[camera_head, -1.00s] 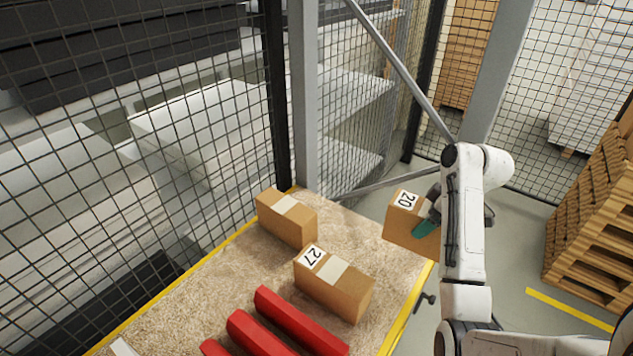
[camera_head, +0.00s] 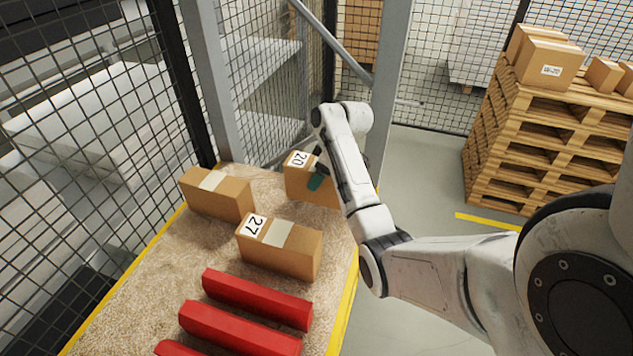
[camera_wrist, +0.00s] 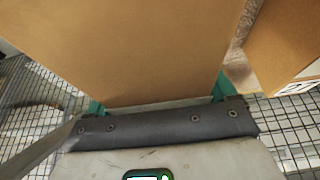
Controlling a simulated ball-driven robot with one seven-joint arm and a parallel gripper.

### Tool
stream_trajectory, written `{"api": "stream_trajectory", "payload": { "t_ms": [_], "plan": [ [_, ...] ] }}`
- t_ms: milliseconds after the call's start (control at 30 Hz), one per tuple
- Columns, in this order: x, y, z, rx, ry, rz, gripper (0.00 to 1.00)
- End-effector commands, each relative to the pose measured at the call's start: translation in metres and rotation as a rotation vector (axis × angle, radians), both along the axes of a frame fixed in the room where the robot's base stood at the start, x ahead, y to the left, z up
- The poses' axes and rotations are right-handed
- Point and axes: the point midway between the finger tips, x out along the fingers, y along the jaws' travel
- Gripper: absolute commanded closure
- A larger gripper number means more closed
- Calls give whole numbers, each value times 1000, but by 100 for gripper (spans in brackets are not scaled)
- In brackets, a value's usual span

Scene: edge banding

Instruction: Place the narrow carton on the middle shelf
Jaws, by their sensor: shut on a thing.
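A brown carton marked 20 (camera_head: 300,184) is in my gripper (camera_head: 316,180), at the far right corner of the speckled table. In the wrist view the carton (camera_wrist: 130,45) fills most of the picture between the green fingers of my gripper (camera_wrist: 160,100), which is shut on it. Whether its underside touches the table is hidden. I cannot tell from its look alone whether it is the narrow carton. Pale shelf boards (camera_head: 268,65) show behind the mesh at the back; which is the middle shelf is unclear.
On the table (camera_head: 150,290) are a carton marked 27 (camera_head: 290,255), another carton (camera_head: 218,200) and red bars (camera_head: 255,298). A grey post (camera_head: 205,70) and diagonal brace stand close behind. A pallet stack (camera_head: 520,130) with cartons is at right. Grey floor between is clear.

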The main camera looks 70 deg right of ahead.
Motion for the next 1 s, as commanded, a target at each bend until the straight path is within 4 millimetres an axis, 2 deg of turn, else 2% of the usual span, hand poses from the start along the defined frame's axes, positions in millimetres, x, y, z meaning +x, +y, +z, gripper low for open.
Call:
{"api": "stream_trajectory", "payload": {
  "t_ms": [200, 433, 833, 867, 1000],
  "plan": [
    [12, -1, -12, -1, 0, 1, 63],
    [10, -2, -39, -1, -1, -2, 63],
    [11, -2, -45, -3, -2, -1, 63],
    [10, -1, -46, -1, -1, 0, 15],
    [10, -1, -45, -1, -1, 0, 1]
  ]
}}
